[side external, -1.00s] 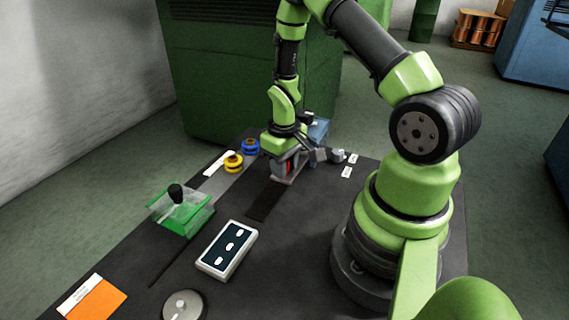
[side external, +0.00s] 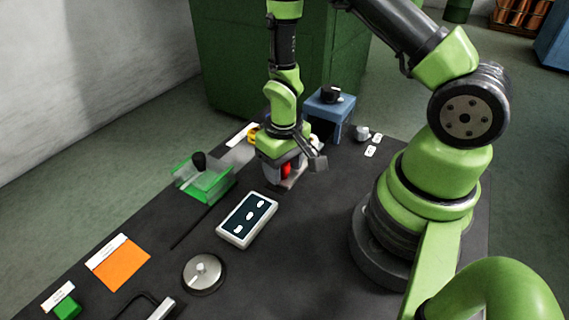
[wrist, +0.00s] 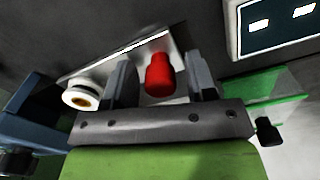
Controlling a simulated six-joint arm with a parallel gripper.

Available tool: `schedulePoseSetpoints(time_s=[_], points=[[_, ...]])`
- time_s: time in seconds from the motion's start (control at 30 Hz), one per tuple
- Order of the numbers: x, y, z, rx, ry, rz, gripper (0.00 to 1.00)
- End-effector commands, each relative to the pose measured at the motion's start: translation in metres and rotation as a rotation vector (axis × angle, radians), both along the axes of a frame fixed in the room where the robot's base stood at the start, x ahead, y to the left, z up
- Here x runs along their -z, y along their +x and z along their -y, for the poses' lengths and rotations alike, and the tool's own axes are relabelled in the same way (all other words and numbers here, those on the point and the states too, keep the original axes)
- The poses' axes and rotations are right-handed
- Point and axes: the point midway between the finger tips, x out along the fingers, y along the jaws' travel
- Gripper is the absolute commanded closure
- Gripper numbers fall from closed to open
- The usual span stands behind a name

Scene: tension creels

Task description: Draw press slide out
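The press slide is a pale metal plate (wrist: 182,62) with an upright red knob (wrist: 158,76). In the side view, the plate (side external: 296,182) and red knob (side external: 286,170) stand out in front of the blue press (side external: 331,112), clear of it. My gripper (wrist: 160,78) is down at the plate, one finger on each side of the red knob. Narrow gaps show on both sides, so it looks open around the knob.
A white panel with a dark screen (side external: 247,219) lies close in front of the slide. A clear green box with a black knob (side external: 203,178) stands to the left. A grey knob (side external: 362,133) is right of the press.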

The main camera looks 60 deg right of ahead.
Motion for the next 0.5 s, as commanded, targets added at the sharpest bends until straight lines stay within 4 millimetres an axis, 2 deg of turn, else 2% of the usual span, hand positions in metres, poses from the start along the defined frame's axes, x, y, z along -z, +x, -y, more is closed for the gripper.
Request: schedulePoseSetpoints(time_s=[0.33,0.5], points=[[-0.003,0.0,0.0,0.001,0.0,0.001,0.46],[-0.023,0.001,0.0,0.002,0.0,0.005,0.46]])
